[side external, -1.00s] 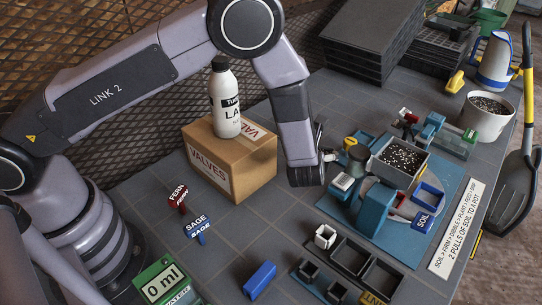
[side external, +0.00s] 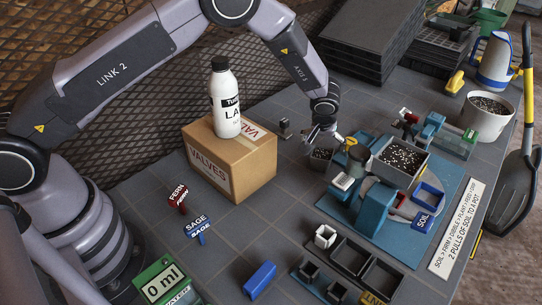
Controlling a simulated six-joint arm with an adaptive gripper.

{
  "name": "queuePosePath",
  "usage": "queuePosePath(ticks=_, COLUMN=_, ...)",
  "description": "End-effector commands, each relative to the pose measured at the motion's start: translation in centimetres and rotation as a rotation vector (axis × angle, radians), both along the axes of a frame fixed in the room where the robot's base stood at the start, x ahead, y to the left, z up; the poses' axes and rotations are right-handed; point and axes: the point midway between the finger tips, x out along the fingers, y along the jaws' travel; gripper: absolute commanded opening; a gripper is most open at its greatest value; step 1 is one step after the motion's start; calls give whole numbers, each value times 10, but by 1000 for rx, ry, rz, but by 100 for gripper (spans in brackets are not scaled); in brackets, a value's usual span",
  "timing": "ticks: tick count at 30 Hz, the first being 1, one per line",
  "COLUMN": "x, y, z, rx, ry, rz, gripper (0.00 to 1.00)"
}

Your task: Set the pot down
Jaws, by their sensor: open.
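A small dark square pot (side external: 321,159) with brown soil in it stands on the grey table, left of the soil mixer (side external: 376,208) and right of the cardboard box. It looks upright. My gripper (side external: 324,138) is open just above and behind the pot's rim. Its fingers look clear of the pot, though the gap is small and hard to judge in this view. The mixer has a hopper (side external: 401,160) of speckled soil and stands on a blue mat (side external: 405,240).
A box marked VALVES (side external: 232,165) carries a white bottle (side external: 226,105) to the left. Table between box and mixer is mostly clear.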

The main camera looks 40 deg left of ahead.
Motion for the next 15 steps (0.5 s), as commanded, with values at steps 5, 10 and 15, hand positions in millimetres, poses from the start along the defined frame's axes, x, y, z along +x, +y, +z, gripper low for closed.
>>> queuePosePath(ticks=5, x=8, y=4, z=-22, rx=2, ry=1, rz=-1, gripper=92)
queuePosePath(ticks=10, x=13, y=6, z=-34, rx=3, ry=1, rz=-2, gripper=92)
queuePosePath(ticks=15, x=24, y=11, z=-58, rx=2, ry=2, rz=-1, gripper=92)
